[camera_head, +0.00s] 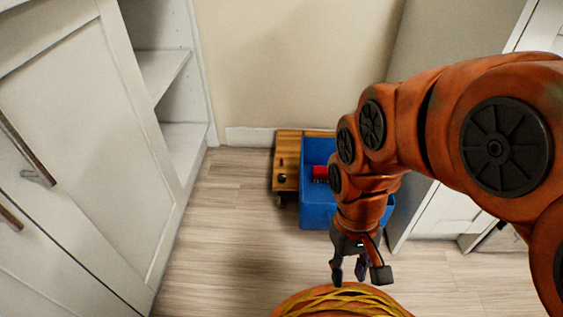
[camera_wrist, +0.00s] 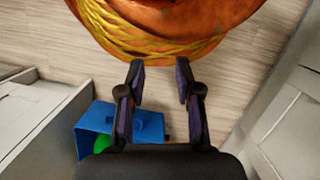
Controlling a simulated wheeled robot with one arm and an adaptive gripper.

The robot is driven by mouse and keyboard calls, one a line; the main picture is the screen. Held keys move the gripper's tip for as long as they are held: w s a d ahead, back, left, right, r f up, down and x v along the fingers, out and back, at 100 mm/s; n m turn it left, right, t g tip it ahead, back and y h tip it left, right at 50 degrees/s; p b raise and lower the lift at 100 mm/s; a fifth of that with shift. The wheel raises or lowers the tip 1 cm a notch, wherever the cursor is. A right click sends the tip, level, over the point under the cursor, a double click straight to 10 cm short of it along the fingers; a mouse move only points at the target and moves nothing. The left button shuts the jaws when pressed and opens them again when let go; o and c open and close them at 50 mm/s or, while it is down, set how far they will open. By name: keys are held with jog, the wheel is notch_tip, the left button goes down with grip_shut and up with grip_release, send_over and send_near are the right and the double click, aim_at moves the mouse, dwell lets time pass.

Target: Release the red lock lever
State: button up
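My gripper (camera_head: 347,278) points down in front of the blue bin, above the floor. In the wrist view its two dark fingers (camera_wrist: 161,75) are apart with nothing between them. A small red object (camera_head: 320,173) shows inside the blue bin; I cannot tell whether it is a lever. I cannot make out a red lock lever for certain in either view. The blue bin (camera_head: 317,217) is at a wooden platform (camera_head: 286,160), its right part hidden by my arm. In the wrist view the bin (camera_wrist: 93,118) holds something green (camera_wrist: 102,143).
A white cabinet (camera_head: 75,150) with open shelves (camera_head: 180,145) stands on the left. Another white cabinet (camera_head: 440,215) is on the right. The beige wall (camera_head: 300,65) is behind the platform. Wood floor (camera_head: 225,220) is clear between the left cabinet and the bin.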

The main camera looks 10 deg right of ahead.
jog(key=shift+r+p, duration=0.6)
jog(key=c, duration=0.3)
jog(key=shift+g, duration=0.4)
jog(key=s+r+p, duration=0.1)
jog(key=r+p, duration=0.6)
jog(key=r, duration=0.1)
jog(key=s+r+p, duration=0.1)
jog(key=r+p, duration=0.3)
jog(key=shift+s+p, duration=0.35)
grip_shut()
jog(key=shift+a, duration=0.1)
